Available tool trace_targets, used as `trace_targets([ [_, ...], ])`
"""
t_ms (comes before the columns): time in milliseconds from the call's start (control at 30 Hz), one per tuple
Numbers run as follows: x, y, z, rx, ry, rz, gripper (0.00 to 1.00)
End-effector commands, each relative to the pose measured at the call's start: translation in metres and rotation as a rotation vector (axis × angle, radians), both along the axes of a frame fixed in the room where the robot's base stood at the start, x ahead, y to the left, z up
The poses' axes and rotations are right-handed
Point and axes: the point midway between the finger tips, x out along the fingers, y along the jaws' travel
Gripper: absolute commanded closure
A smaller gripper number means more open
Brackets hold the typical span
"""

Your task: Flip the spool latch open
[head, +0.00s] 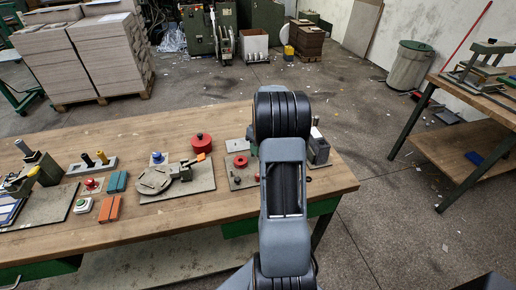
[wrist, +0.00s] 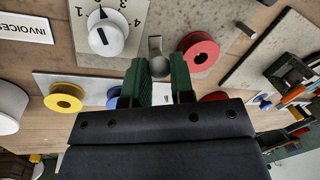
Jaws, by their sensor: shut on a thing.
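In the wrist view, my gripper (wrist: 166,62) has two green fingers shut on a grey piece with a rounded knob (wrist: 156,43). The knob shows at the fingertips, in front of a speckled grey panel (wrist: 135,62). The grey piece may be the spool latch; its lower part is hidden between the fingers, and I cannot tell its position. A red ring-shaped spool (wrist: 198,51) is just right of the fingers, on the same panel. In the head view my arm hides the gripper and the grey piece.
A white dial (wrist: 106,36) with numbers sits left of the fingers. A yellow spool (wrist: 64,97) and a partly hidden blue one (wrist: 115,97) are on a pale strip below. In the head view, the wooden bench (head: 110,238) carries several boards, blocks and a red canister (head: 201,143).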

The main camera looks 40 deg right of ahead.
Motion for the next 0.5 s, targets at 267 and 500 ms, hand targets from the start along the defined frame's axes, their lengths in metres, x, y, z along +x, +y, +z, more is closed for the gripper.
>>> trace_targets([
  [267,-0.0001,-0.0004,0.0002,-0.001,0.000,-0.001,0.54],
  [500,0.0001,-0.0001,0.0004,-0.001,0.000,0.000,0.52],
])
